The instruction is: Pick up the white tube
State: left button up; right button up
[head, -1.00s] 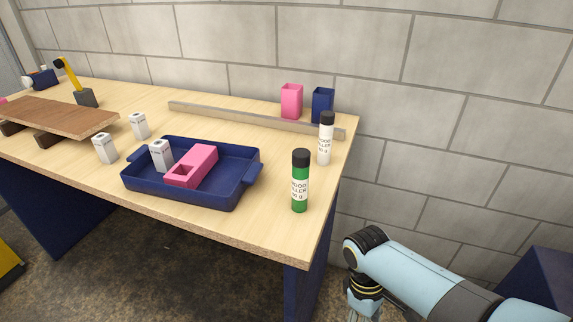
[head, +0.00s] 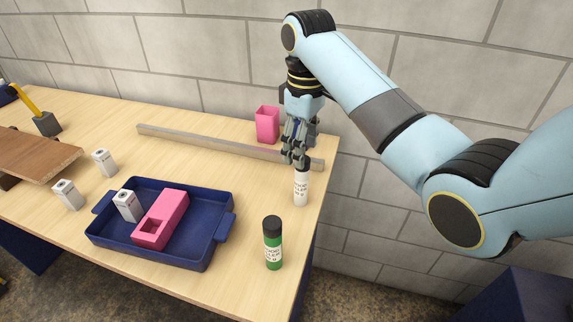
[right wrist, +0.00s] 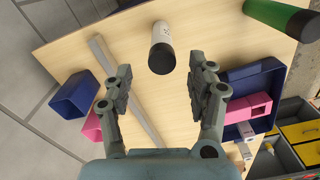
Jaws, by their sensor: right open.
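The white tube (head: 301,189) stands upright on the table near its right end, its dark cap partly hidden behind my right gripper (head: 295,160) in the head view. In the right wrist view the white tube (right wrist: 162,38) with its dark cap lies ahead of the gap between the fingers of my right gripper (right wrist: 157,92). The gripper is open and empty, just above the tube. My left gripper is not in view.
A green tube (head: 273,243) stands nearer the front edge. A blue tray (head: 207,248) holds a pink block (head: 172,206) and a small white box (head: 127,206). A metal bar (head: 200,142) and a pink cup (head: 267,124) are behind. Bare tabletop lies between tray and bar.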

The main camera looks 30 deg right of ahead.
aim_at(302, 183)
jog(key=f, duration=0.6)
jog(key=f+p, duration=0.1)
jog(key=f, duration=0.2)
jog(key=shift+s+f, duration=0.25)
jog(key=shift+f, duration=0.35)
jog(key=c, duration=1)
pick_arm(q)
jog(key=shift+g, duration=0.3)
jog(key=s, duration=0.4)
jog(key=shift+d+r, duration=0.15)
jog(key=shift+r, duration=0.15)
pick_arm(e)
grip_shut()
